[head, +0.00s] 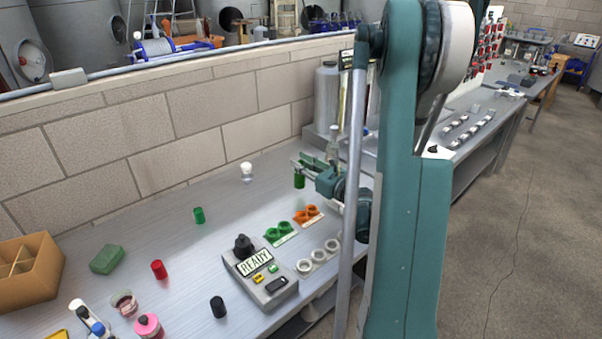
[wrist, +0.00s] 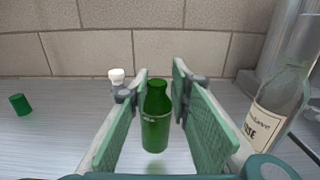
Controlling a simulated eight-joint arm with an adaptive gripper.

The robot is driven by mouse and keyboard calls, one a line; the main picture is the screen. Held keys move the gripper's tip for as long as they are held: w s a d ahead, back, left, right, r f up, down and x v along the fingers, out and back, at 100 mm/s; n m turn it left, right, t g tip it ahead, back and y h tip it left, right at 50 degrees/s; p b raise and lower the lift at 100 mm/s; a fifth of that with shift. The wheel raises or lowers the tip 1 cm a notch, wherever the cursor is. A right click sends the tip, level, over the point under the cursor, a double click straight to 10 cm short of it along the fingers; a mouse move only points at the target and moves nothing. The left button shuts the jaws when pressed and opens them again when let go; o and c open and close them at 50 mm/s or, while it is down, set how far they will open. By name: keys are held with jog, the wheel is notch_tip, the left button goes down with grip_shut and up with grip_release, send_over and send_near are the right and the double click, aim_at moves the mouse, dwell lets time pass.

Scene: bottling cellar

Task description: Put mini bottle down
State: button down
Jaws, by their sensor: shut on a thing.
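The mini bottle is a small green glass bottle (wrist: 156,118), upright between the two green finger pads of my gripper (wrist: 161,72) in the wrist view. In the head view my gripper (head: 306,166) is over the far part of the steel bench, shut on the green bottle (head: 299,181). The bottle looks to hang a little above the bench top (head: 180,245), with a faint green reflection below it. The exact gap under its base is hard to tell.
A clear labelled bottle (wrist: 279,104) stands close on the right. A white-topped item (head: 247,172) and a green cylinder (head: 199,215) stand to the left. Bench between is clear.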

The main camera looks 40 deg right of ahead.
jog(key=shift+f+b, duration=0.6)
jog(key=shift+f, duration=1.25)
jog(key=shift+f, duration=0.1)
jog(key=c, duration=2.1)
grip_release()
jog(key=shift+s, duration=0.85)
jog(key=s, duration=1)
jog(key=shift+b, duration=0.45)
